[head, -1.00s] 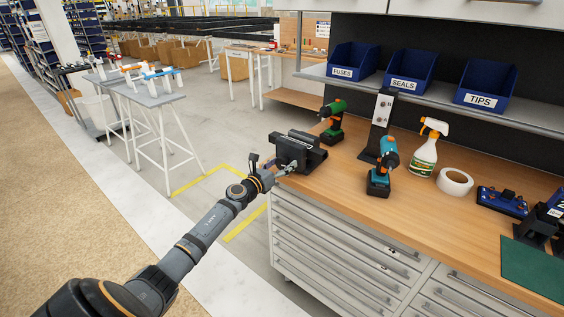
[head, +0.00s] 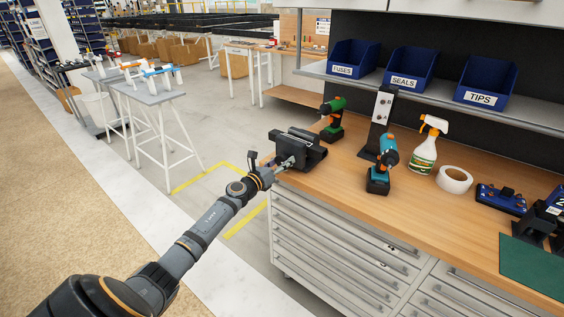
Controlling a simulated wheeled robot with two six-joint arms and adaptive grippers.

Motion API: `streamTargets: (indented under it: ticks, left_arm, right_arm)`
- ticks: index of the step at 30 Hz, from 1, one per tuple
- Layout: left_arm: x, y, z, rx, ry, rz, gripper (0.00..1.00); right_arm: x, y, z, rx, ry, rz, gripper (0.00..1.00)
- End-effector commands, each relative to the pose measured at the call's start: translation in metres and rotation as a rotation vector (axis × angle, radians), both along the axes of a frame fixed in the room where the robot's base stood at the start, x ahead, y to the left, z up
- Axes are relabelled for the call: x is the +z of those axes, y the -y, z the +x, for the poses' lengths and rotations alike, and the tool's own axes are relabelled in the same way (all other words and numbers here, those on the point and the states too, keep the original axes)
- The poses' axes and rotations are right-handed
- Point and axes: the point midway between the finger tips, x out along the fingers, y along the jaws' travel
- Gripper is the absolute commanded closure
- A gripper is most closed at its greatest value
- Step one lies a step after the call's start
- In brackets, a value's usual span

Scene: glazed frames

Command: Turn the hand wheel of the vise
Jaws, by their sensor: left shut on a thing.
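The black vise (head: 300,146) stands at the left front corner of the wooden workbench. My left arm comes in from the lower left, and my left gripper (head: 284,164) is at the near left face of the vise, where the hand wheel sits. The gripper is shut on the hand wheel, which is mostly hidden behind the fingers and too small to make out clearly. My right gripper is not in view.
On the workbench (head: 345,183), a green drill (head: 333,122), a teal drill (head: 379,180), a spray bottle (head: 424,155) and a tape roll (head: 454,180) stand right of the vise. Blue bins (head: 411,75) sit on the shelf above. Drawers (head: 340,254) lie below. The floor left of the bench is open.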

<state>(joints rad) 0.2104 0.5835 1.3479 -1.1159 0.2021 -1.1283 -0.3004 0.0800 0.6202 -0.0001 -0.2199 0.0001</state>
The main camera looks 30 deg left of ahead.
Motion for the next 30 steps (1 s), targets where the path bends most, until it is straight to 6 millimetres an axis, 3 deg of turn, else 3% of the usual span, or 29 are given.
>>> streamTargets:
  ticks: [30]
  left_arm:
    - [0.004, 0.000, 0.001, 0.001, -0.070, -0.912, 0.80]
  right_arm:
    - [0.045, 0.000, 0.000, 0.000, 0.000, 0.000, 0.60]
